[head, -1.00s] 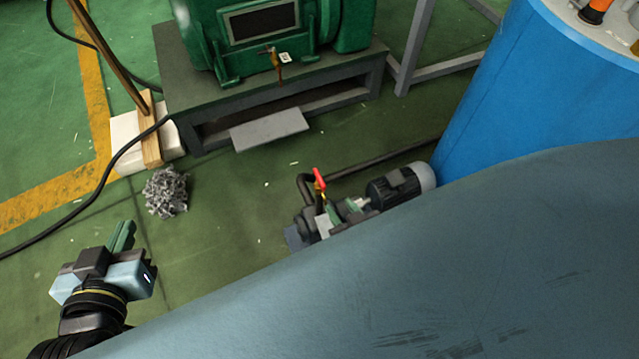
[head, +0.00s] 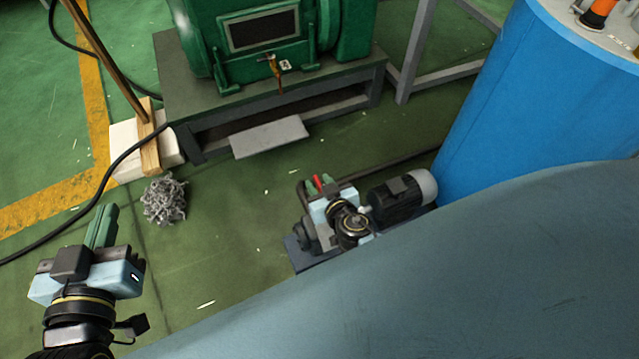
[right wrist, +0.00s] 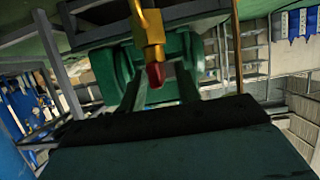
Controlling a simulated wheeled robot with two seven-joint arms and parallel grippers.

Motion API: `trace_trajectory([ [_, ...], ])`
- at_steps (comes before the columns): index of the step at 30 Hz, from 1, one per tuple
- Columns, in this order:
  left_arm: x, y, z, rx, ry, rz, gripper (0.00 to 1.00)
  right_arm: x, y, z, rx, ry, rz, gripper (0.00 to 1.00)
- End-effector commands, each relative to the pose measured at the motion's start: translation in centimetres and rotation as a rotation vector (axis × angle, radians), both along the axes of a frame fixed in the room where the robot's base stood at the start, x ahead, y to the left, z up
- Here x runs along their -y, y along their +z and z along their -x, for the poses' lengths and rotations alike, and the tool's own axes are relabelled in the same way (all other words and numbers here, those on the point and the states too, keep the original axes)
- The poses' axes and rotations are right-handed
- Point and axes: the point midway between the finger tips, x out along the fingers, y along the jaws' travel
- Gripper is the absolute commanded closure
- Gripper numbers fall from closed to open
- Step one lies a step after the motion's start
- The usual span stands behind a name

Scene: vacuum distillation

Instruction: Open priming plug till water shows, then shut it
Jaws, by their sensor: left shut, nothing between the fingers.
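The priming plug on the small pump shows a red handle (head: 318,183) in the head view. In the right wrist view it is a brass piece (right wrist: 149,28) with a red end (right wrist: 155,74). My right gripper (head: 317,180) is at the pump (head: 306,238) with its fingers on either side of the red handle. In the right wrist view the fingers (right wrist: 158,88) are apart, with gaps beside the red end. The gripper hides much of the plug and pump top. I see no water. My left gripper (head: 103,225) is shut and empty above the floor at left.
A green machine (head: 262,28) with a brass cock (head: 275,68) stands on a grey frame behind the pump. A blue tank (head: 535,95) is at right. A grey curved surface (head: 450,280) fills the lower right. A tangled grey clump (head: 164,200) lies on the floor.

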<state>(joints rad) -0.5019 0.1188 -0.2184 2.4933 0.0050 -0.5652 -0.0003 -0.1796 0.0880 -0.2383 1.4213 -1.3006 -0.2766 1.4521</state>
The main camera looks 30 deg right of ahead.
Motion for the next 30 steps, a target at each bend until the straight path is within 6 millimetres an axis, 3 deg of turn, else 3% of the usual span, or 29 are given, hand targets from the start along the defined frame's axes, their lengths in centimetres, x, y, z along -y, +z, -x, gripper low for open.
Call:
trace_trajectory([
  [11,0.11,0.42,-0.08,0.024,-0.002,0.007,1.0,0.04,-0.17,-0.44,0.0,0.0,0.001,0.69],
  [18,0.09,0.4,-0.08,0.023,-0.002,0.006,1.0,0.03,-0.18,-0.42,0.0,0.0,0.001,1.0],
  [30,0.04,0.19,-0.05,0.005,-0.001,0.001,1.0,0.11,-0.14,-0.4,0.0,0.039,0.002,1.0],
])
